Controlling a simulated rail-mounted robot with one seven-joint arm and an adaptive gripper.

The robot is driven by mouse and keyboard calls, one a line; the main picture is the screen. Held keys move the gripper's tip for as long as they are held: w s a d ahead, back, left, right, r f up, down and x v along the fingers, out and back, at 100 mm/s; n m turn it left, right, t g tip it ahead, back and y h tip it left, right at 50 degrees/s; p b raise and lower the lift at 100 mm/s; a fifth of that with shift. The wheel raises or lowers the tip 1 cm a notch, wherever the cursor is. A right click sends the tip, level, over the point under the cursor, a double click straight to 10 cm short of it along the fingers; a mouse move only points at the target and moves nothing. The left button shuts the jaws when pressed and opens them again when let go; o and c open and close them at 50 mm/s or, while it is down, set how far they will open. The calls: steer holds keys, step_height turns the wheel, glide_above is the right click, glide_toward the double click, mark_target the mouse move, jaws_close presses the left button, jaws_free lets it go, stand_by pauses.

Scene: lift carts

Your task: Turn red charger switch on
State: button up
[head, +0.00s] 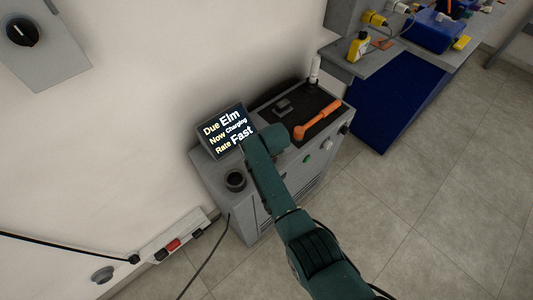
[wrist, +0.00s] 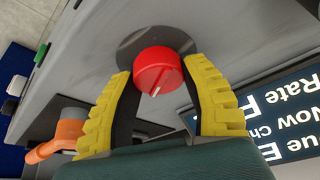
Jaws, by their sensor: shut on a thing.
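A round red knob (wrist: 160,66) with a short pale line sits on a dark round plate on the grey charger cart, in the wrist view. My gripper (wrist: 158,76) has its yellow ribbed fingers on both sides of the knob and is shut on it. In the head view the grey cart (head: 230,195) stands against the wall. My arm hides the knob and the fingers there. The cart's display (head: 224,131) reads "Due Elm, Now Charging, Rate Fast"; it also shows upside down in the wrist view (wrist: 285,115).
An orange tool (head: 316,122) lies on the cart's dark top. A wall strip (head: 170,241) carries a red part. A bench with a blue bin (head: 432,30) stands at upper right. Floor to the right is clear.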

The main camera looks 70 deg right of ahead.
steer(key=shift+s+a+f, duration=0.1)
steer(key=shift+f, duration=0.15)
steer(key=o, duration=1.2)
steer(key=shift+r, duration=0.1)
steer(key=shift+r, duration=0.1)
steer(key=shift+r, duration=0.3)
steer(key=v, duration=1.1)
steer(key=shift+r, duration=0.15)
